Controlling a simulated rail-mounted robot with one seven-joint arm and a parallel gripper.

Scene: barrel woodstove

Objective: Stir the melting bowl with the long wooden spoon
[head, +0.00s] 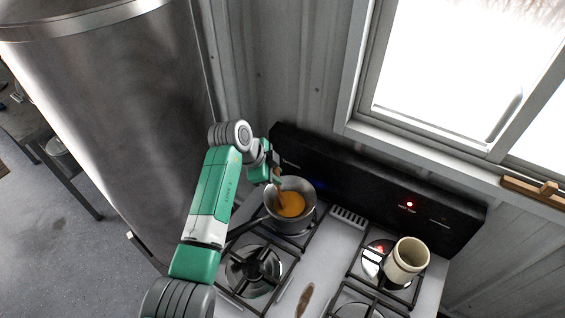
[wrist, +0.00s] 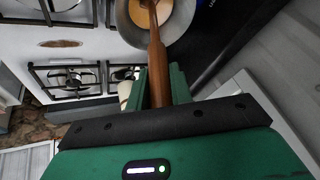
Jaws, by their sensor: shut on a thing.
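The melting bowl (head: 288,226) is a grey metal bowl on the back-left burner. It holds orange liquid (head: 293,207). In the wrist view the bowl's rim (wrist: 184,17) is cut off by the top edge. My gripper (head: 272,180) is above the bowl's back-left rim. In the wrist view my gripper (wrist: 157,87) is shut on the long wooden spoon (wrist: 156,58), whose handle runs between the fingers. The spoon points down into the bowl, and its lower end appears to be in the liquid. In the head view the spoon is mostly hidden by my gripper.
A cream mug (head: 407,262) stands on the back-right burner, beside a glowing red spot. The front-left burner (head: 253,270) is bare. A brown oval piece (head: 305,299) lies on the stove's middle strip. The black back panel (head: 370,185) rises close behind the bowl. A large metal cylinder (head: 120,110) stands left.

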